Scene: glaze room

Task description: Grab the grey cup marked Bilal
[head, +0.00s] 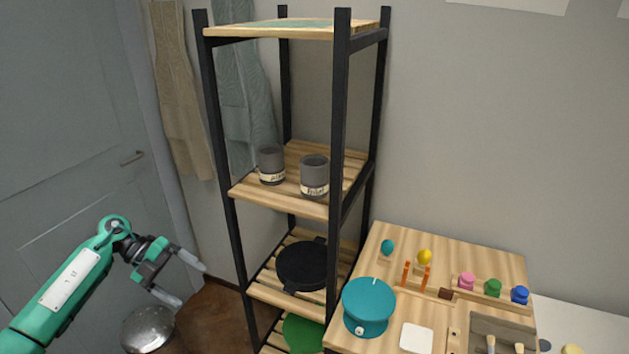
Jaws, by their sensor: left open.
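Two dark grey cups stand upright on the middle wooden shelf (255,195) of a black-framed rack, each with a pale lettered band. The right cup (314,170) has a band that seems to read Bilal, though the letters are small. The left cup (270,160) has a band too small to read surely. The right cup stands close to the front right post, with a gap between it and the left cup. My left gripper (192,284) is open and empty, left of the rack and lower than the cups, well apart from them. My right gripper is out of view.
The rack's black posts (338,130) frame the shelf opening. A black round pan-like object (303,264) lies on the shelf below. A wooden table (455,245) with a teal round container (368,306) stands at the right. A metal dome (148,328) is below my left gripper.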

